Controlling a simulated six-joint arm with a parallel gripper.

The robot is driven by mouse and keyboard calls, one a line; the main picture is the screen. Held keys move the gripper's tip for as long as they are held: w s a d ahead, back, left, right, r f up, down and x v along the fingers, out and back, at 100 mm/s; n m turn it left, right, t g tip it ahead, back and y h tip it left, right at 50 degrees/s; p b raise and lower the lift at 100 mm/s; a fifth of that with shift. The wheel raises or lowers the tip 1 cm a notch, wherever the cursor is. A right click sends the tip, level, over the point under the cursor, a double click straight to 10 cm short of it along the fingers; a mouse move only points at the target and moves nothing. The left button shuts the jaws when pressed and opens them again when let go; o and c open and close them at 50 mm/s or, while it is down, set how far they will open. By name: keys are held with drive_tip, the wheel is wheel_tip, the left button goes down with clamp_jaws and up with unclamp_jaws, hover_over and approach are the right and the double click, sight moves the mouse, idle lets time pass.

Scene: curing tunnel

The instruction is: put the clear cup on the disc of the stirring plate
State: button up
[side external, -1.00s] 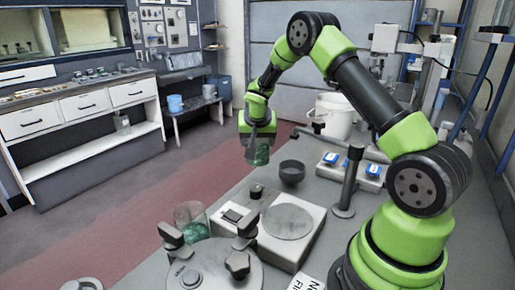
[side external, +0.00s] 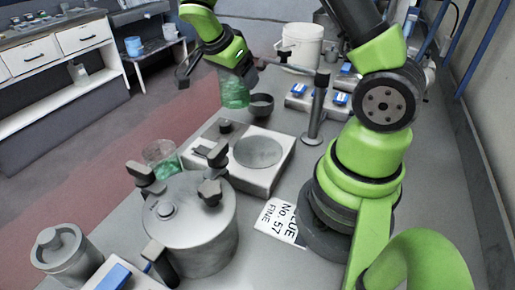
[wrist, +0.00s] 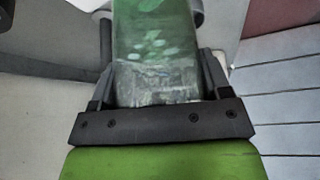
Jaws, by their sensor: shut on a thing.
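My gripper (side external: 243,72) is shut on a clear cup (side external: 234,93) with green contents. It holds the cup up behind the stirring plate (side external: 258,181), beside a dark bowl in the picture. The plate's round grey disc (side external: 258,152) is bare. In the wrist view, the cup (wrist: 157,45) sits between the two fingers of my gripper (wrist: 160,80). A second clear cup (side external: 160,153) with green contents stands left of the stirring plate, partly hidden by the pot's clamp.
A lidded metal pot (side external: 190,235) with clamp knobs stands in front of the plate. A dark bowl (side external: 261,106) stands behind it, and a dark post (side external: 316,112) to its right. A white bucket (side external: 301,47) is farther back. A printed card (side external: 280,222) lies on the bench.

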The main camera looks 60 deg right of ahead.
drive_tip(key=s+a+r+m+g+y, duration=0.25)
drive_tip(key=s+a+m, duration=0.25)
drive_tip(key=s+m, duration=0.25)
hover_over(262, 150)
wheel_tip(262, 150, down, 5)
drive_tip(key=shift+g, duration=0.25)
drive_tip(key=shift+w+f, duration=0.1)
drive_tip(key=shift+f, duration=2.3)
drive_tip(key=o, duration=1)
drive_tip(key=shift+f, duration=0.1)
